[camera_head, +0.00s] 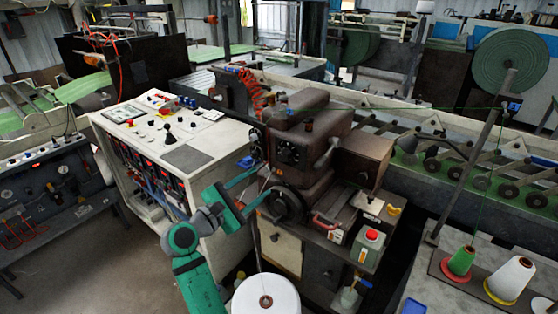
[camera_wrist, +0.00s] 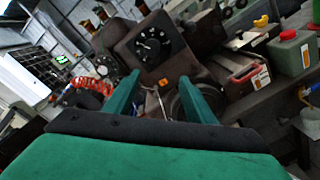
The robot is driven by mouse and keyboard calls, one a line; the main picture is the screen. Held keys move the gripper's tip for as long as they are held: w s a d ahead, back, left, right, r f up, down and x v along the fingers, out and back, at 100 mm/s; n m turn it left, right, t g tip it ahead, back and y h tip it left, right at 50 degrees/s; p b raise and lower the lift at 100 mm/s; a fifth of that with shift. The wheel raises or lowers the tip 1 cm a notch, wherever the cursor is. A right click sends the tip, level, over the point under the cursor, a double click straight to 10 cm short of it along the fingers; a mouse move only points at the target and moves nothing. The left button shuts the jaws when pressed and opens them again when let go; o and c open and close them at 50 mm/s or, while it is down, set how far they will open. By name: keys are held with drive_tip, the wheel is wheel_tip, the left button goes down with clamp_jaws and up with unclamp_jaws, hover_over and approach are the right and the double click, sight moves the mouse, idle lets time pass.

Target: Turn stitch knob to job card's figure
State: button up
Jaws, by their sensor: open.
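The brown sewing head (camera_head: 305,125) carries a black dial with white marks on its front (camera_head: 289,155). In the wrist view this marked dial (camera_wrist: 152,44) lies beyond and above my fingertips, and a second round black dial (camera_wrist: 107,66) is to its left. I cannot tell which is the stitch knob. My gripper (camera_head: 262,180) is open and empty in front of the head; its two green fingers also show in the wrist view (camera_wrist: 158,82), apart from the dials. A small pale card (camera_head: 373,206) lies on the machine's ledge; its figure is too small to read.
A white control cabinet (camera_head: 185,140) stands left of the head. A red-capped container (camera_head: 368,243) and a red-handled box (camera_head: 327,226) stand on the ledge at right. A black handwheel (camera_head: 287,205) is beside my gripper. A white thread cone (camera_head: 266,296) is below.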

sight(283, 157)
drive_tip(key=shift+h, duration=0.4)
drive_tip(key=w+d+r, duration=0.1)
drive_tip(key=w+d, duration=0.1)
drive_tip(key=w+d+r, duration=0.1)
drive_tip(key=w+d, duration=0.1)
drive_tip(key=w, duration=0.1)
drive_tip(key=w+d+r, duration=0.1)
drive_tip(key=w+d, duration=0.2)
drive_tip(key=shift+w+r, duration=0.15)
drive_tip(key=shift+w, duration=0.05)
drive_tip(key=c, duration=1)
